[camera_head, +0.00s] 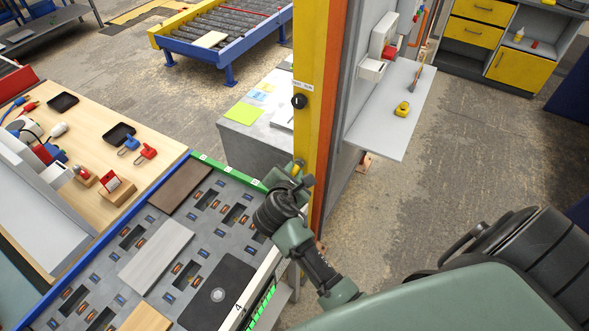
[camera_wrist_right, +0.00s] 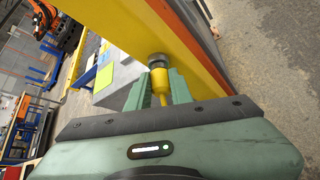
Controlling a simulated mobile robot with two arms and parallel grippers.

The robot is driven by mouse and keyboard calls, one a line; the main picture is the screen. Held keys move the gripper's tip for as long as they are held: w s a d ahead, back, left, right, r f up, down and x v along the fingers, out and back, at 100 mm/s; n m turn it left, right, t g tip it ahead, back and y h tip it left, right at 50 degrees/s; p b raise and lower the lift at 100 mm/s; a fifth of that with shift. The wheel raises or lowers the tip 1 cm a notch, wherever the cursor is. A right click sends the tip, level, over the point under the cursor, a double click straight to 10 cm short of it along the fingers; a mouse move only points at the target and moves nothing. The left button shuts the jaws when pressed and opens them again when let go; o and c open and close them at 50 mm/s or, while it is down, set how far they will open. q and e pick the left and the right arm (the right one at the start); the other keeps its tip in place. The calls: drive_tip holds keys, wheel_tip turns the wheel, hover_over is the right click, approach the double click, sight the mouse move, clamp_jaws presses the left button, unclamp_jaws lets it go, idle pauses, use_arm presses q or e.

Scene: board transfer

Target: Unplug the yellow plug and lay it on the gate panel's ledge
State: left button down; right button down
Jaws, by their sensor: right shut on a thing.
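The yellow plug (camera_wrist_right: 160,84) is between the green fingers of my right gripper (camera_wrist_right: 158,88), which is shut on it. In the right wrist view the plug's far end meets a dark round socket (camera_wrist_right: 158,61) on the yellow post. In the head view my right gripper (camera_head: 299,176) is against the lower part of the yellow post (camera_head: 309,130), and only a bit of the plug shows. The gate panel's ledge (camera_head: 385,130) is the grey shelf to the right of the post, with bare room at its near end. My left gripper is not in view.
A small yellow object (camera_head: 402,109) and a tool with a reddish handle (camera_head: 415,78) lie on the ledge. A red-and-white box (camera_head: 380,58) is on the panel above. A black knob (camera_head: 299,101) sticks out of the post.

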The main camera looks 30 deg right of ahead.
drive_tip(key=shift+s+a+f, duration=0.1)
drive_tip(key=shift+s+a, duration=0.05)
drive_tip(key=shift+a, duration=0.1)
drive_tip(key=shift+s+a+p, duration=0.4)
drive_tip(key=shift+s+a, duration=0.05)
drive_tip(key=shift+a, duration=0.3)
drive_tip(key=shift+a, duration=0.1)
drive_tip(key=shift+s+a+p, duration=0.4)
drive_tip(key=shift+s+a, duration=0.1)
drive_tip(key=shift+a, duration=0.25)
drive_tip(key=shift+s+a+p, duration=0.15)
drive_tip(key=shift+s+a, duration=0.2)
drive_tip(key=shift+a, duration=0.2)
drive_tip(key=shift+s+a+p, duration=0.15)
drive_tip(key=shift+s+a, duration=0.15)
drive_tip(key=shift+a, duration=0.25)
drive_tip(key=shift+w+r+b, duration=0.1)
drive_tip(key=shift+r+b, duration=0.2)
drive_tip(key=s+a+r+n+t+y+b, duration=0.1)
drive_tip(key=s+a+r+n+y+b, duration=0.1)
drive_tip(key=s+r+b, duration=0.6)
drive_tip(key=a+b, duration=0.1)
drive_tip(key=b, duration=0.2)
drive_tip(key=shift+s+a+n+t, duration=0.3)
